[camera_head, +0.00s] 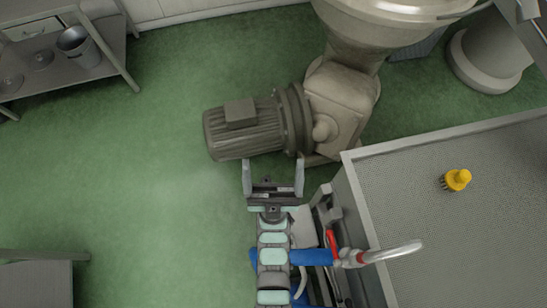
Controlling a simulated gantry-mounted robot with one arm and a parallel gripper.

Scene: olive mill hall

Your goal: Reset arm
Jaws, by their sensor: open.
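My gripper (273,176) shows at the middle of the view with its two fingers spread wide apart. Nothing is between the fingers. My arm reaches up to it from the bottom edge of the view. The fingertips appear just below the grey motor in the picture; I cannot tell how far apart they are in height.
A ribbed grey motor (244,128) joins a large machine (340,95). At right, a metal-rimmed table (415,195) bears a yellow brush-like object (457,180). A shelf (105,70) with a bucket (77,44) stands upper left. Green floor (120,180) at left is clear.

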